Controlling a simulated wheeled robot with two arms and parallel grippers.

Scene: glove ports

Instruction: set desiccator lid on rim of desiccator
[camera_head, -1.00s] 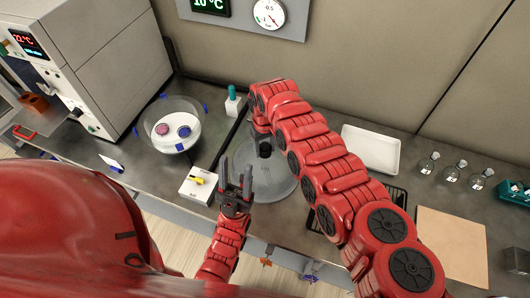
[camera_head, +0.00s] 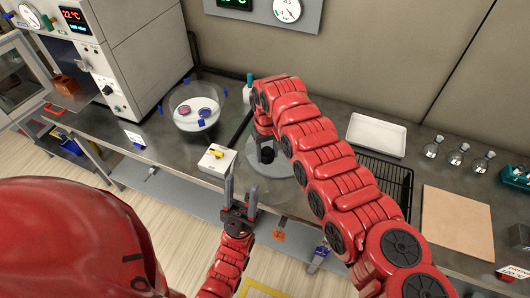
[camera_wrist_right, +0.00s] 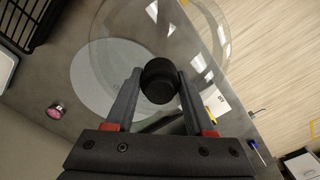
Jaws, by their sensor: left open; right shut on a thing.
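The desiccator (camera_head: 181,122) is a clear, open glass bowl on the bench, at the left in the head view, with small dishes inside. The lid (camera_wrist_right: 110,24) is clear round glass with a black knob (camera_wrist_right: 159,82). My right gripper (camera_wrist_right: 157,78) is shut on that knob. In the head view the knob (camera_head: 267,155) is right of the desiccator, and the lid is apart from its rim. The arm partly hides the lid there. My left gripper (camera_head: 241,188) is open and empty, by the bench's front edge, below the lid in the picture.
A white box (camera_head: 217,160) with a yellow part stands between desiccator and lid. A teal-topped item (camera_head: 249,90) is behind. A large oven-like cabinet (camera_head: 130,60) stands left of the desiccator. A white tray (camera_head: 377,136), black rack (camera_head: 388,178) and flasks (camera_head: 457,155) are at right.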

